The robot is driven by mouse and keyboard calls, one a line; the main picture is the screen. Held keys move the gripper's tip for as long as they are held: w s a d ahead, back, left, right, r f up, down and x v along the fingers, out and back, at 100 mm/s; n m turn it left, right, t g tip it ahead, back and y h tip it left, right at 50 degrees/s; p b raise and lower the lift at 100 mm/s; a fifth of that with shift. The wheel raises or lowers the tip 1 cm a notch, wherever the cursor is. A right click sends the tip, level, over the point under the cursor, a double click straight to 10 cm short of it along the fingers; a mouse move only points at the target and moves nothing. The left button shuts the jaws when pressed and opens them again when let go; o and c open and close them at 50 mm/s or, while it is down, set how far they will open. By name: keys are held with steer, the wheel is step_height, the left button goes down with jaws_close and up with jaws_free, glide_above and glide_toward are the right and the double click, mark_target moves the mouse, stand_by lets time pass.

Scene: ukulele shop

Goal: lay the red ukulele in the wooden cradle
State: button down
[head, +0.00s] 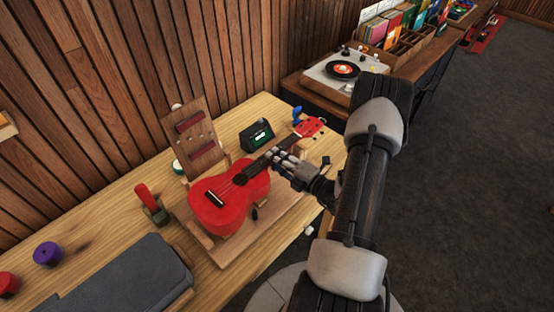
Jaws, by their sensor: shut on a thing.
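The red ukulele (228,208) lies face up, its body toward the lower left and its dark neck running up and right to a red headstock (311,126). My gripper (283,164) is shut on the neck, near where it joins the body. A light wooden base, which looks like the wooden cradle (286,212), is directly below the ukulele. Part of it shows along the right and lower edges of the body. The ukulele hides most of the cradle, and I cannot tell whether the body touches it or hangs just above.
An upright wooden board with dark red pads (202,158) stands behind the body. A small black device with a lit screen (257,136) and a blue item (297,115) are near the neck.

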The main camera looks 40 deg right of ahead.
steer(key=shift+f, duration=0.1)
steer(key=shift+f+b, duration=1.7)
steer(key=shift+f, duration=0.65)
steer(key=c, duration=1.3)
jaws_free()
steer(key=shift+s, duration=0.15)
steer(key=shift+s, duration=0.9)
steer(key=shift+s+d+r, duration=0.1)
